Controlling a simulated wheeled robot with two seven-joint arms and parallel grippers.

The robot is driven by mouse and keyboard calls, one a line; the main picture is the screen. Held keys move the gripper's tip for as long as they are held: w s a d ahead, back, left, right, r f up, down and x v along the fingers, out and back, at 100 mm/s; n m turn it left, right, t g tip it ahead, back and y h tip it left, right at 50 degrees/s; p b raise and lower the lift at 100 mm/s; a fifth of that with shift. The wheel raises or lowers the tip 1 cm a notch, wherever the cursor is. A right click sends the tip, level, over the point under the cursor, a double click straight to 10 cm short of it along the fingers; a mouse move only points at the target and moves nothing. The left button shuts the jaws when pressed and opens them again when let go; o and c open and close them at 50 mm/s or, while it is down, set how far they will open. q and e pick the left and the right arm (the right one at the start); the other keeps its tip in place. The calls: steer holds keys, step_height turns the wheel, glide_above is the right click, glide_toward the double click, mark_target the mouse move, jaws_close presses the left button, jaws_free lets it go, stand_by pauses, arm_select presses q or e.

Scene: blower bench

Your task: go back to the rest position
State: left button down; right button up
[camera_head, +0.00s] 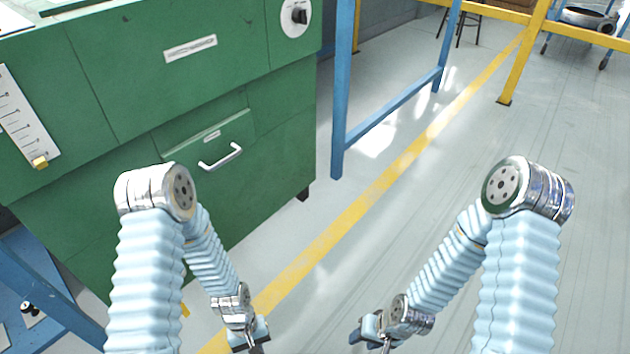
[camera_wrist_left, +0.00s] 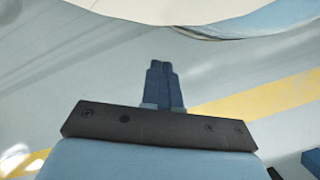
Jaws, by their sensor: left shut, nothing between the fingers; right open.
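Both of my arms hang down and bend inward in the head view. My left gripper (camera_head: 254,345) is at the bottom, left of centre, cut by the frame edge. In the left wrist view my left gripper (camera_wrist_left: 164,68) shows its two dark blue fingers together with nothing between them, over bare floor. My right gripper (camera_head: 368,338) is at the bottom of the head view, right of centre, over the grey floor. Its fingers are small and partly cut off there, and nothing shows in them.
A green cabinet (camera_head: 255,195) with a drawer handle (camera_head: 221,157), a dial (camera_head: 297,15) and a slider scale (camera_head: 24,120) stands at the left. A blue frame post (camera_head: 341,100) and yellow rail post (camera_head: 520,60) stand behind. The floor (camera_head: 420,210) at the right is clear, with a yellow line (camera_head: 340,225).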

arm_select(q)
steer(key=w+d+r+m+t+h+p, duration=0.1)
steer(key=d+r+m+t+p, duration=0.1)
steer(key=r+p, duration=1.2)
step_height(320, 180, up, 5)
steer(key=shift+d+r+t+h+p, duration=0.2)
steer(key=shift+d+t+h+p, duration=0.25)
steer(key=shift+t, duration=0.55)
